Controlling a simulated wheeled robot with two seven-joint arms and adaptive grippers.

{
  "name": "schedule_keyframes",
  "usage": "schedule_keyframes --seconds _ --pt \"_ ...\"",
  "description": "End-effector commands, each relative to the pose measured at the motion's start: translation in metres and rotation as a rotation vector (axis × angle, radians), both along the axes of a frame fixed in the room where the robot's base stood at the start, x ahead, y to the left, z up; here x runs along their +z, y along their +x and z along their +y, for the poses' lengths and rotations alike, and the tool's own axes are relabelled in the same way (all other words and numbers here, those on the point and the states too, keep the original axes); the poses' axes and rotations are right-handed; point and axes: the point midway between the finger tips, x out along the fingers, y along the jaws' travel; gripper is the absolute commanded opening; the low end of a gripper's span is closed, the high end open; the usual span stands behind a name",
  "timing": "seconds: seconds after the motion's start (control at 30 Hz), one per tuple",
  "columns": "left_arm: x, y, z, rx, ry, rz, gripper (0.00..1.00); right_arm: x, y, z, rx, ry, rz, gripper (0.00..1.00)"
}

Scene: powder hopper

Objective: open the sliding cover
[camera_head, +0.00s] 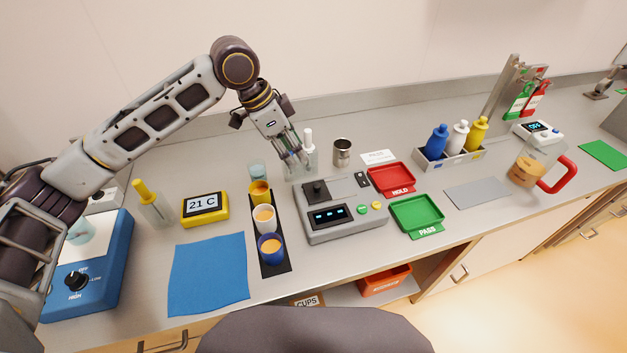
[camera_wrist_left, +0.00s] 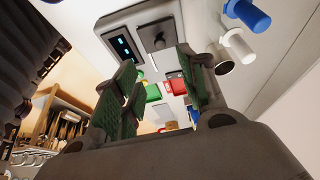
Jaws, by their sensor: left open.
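The grey device (camera_head: 342,222) stands on the counter in the middle of the head view. A dark square cover with a small raised knob (camera_head: 316,188) lies on its top, at the far left part; it appears closed. In the left wrist view the cover (camera_wrist_left: 158,34) shows beside the device's display. My left gripper (camera_head: 297,165) points down just behind the cover, apart from it. Its green-padded fingers (camera_wrist_left: 155,85) are spread with nothing between them. My right gripper is not in view.
A white-capped bottle (camera_head: 309,142) stands close behind the left gripper, and a metal cup (camera_head: 342,152) to its right. Several small cups on a black strip (camera_head: 274,268) stand left of the device. Red (camera_head: 391,180) and green (camera_head: 417,212) trays lie to its right.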

Motion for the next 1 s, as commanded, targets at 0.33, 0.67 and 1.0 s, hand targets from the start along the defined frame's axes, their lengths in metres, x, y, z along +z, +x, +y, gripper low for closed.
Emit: schedule_keyframes --seconds 0.33,0.67,1.0 --pt "-0.022 0.002 -0.009 -0.001 0.000 0.003 0.42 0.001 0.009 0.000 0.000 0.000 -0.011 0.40" --pt "-0.061 0.007 -0.024 -0.001 0.001 0.003 0.42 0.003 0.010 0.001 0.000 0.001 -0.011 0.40" --pt "-0.102 0.013 -0.040 0.000 0.001 0.001 0.42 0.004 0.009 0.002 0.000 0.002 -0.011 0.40"
